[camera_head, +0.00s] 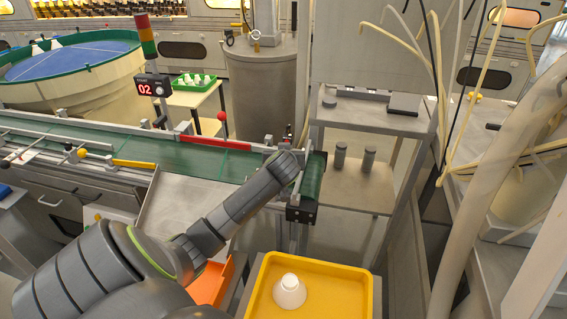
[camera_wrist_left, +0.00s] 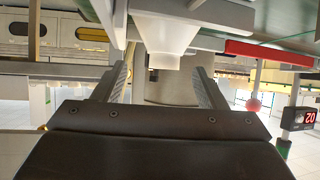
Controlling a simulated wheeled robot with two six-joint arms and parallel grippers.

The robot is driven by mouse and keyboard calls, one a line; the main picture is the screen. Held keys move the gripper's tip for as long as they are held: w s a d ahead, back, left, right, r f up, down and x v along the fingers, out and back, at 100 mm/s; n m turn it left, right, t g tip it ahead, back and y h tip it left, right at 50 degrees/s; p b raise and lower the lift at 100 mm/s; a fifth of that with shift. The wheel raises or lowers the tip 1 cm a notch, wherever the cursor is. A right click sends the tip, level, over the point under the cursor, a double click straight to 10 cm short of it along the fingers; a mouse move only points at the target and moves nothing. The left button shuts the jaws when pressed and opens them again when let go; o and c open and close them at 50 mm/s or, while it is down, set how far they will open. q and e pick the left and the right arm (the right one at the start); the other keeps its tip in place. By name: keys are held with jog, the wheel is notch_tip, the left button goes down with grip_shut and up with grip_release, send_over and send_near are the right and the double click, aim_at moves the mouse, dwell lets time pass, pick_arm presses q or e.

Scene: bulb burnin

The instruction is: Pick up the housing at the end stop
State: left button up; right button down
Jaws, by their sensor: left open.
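A white housing (camera_wrist_left: 168,35) with a flared body and a narrower square neck shows in the left wrist view, at the edge of the green belt. My left gripper (camera_wrist_left: 160,75) is open, with one finger on each side of the housing's neck in that view; I cannot tell whether they touch it. In the head view my left arm reaches to the belt's right end, and its wrist hides the fingers, the housing and most of the end stop. My right gripper is in neither view.
The green conveyor (camera_head: 215,160) carries a red rail (camera_head: 215,143) along its far side. A yellow tray (camera_head: 376,295) at the front holds another white housing (camera_head: 289,293). An orange bin (camera_head: 212,285) lies beside my arm. A steel shelf with two grey cylinders (camera_head: 369,158) stands at right.

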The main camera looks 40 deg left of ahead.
pick_arm(q)
jog(key=shift+x, duration=2.5)
jog(key=shift+s+a, duration=0.2)
jog(key=c, duration=1.1)
jog(key=shift+o, duration=0.2)
